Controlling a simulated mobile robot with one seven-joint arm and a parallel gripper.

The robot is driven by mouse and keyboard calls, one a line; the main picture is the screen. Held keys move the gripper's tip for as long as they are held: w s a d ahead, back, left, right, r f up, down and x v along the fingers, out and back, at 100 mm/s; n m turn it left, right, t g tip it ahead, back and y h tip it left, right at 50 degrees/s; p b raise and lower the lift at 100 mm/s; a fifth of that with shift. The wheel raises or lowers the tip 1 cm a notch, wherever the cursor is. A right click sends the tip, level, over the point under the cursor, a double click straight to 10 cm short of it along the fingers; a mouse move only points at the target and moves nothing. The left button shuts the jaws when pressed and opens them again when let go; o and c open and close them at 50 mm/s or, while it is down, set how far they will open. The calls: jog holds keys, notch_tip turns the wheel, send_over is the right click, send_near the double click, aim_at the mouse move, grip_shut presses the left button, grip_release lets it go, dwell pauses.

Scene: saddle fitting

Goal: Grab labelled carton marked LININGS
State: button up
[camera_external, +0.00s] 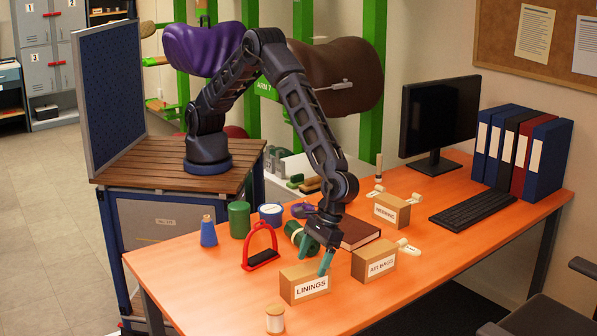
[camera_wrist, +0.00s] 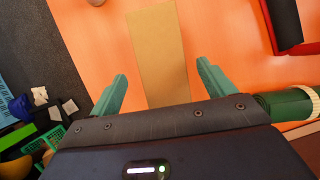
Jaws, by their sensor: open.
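The LININGS carton (camera_external: 305,284) is a small tan cardboard box with a white label, standing near the front edge of the orange table. My gripper (camera_external: 327,262) has teal fingers and is at the carton's right end, just above or beside it; I cannot tell if it touches. In the wrist view the carton's plain top (camera_wrist: 160,50) runs between and beyond my open fingers (camera_wrist: 160,88), with orange table visible on both sides of it. The carton's label is hidden in the wrist view.
The AIR BAGS carton (camera_external: 374,261) stands close at right, with another labelled carton (camera_external: 391,210) behind. A red stirrup (camera_external: 260,246), a green roll (camera_external: 299,236) and a brown book (camera_external: 357,233) lie nearby. A thread spool (camera_external: 275,318) stands in front at the table edge.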

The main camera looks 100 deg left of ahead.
aim_at(310, 268)
jog(key=x, duration=0.5)
jog(key=shift+s+a, duration=0.1)
jog(key=shift+s, duration=0.05)
jog(key=shift+f, duration=0.25)
jog(key=shift+f, duration=0.25)
dwell(0.4)
jog(key=shift+c, duration=0.4)
